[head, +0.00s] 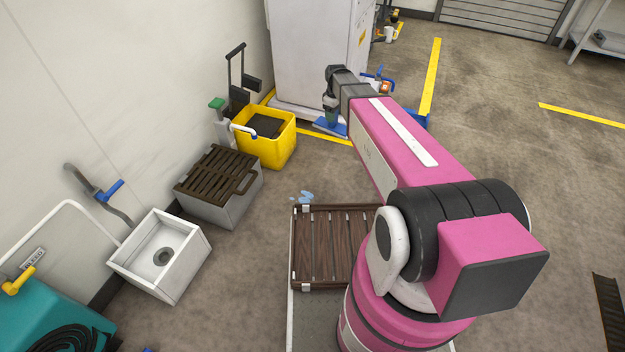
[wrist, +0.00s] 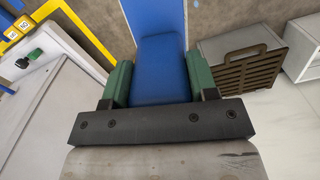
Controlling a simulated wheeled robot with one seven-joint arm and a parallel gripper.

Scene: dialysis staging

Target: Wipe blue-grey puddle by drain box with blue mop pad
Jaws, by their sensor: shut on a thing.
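My gripper (wrist: 160,88) is shut on the blue mop pad (wrist: 162,65), its green fingers on either side of the pad's blue grip block. The wider flat blue part lies beyond it. In the head view the mop pad (head: 330,128) is low at the far end of my arm, in front of the white cabinet; whether it touches the floor is unclear. The blue-grey puddle (head: 306,196) is on the floor just beyond the slatted wooden rack, right of the grey drain box with a brown grate (head: 216,188). The drain box also shows in the wrist view (wrist: 245,62).
A yellow bucket (head: 265,145) stands beyond the drain box, and a white sink (head: 160,257) nearer. The wooden rack (head: 325,245) lies before my base. The tall white cabinet (head: 310,50) is close to the mop pad. Open floor lies between bucket and rack.

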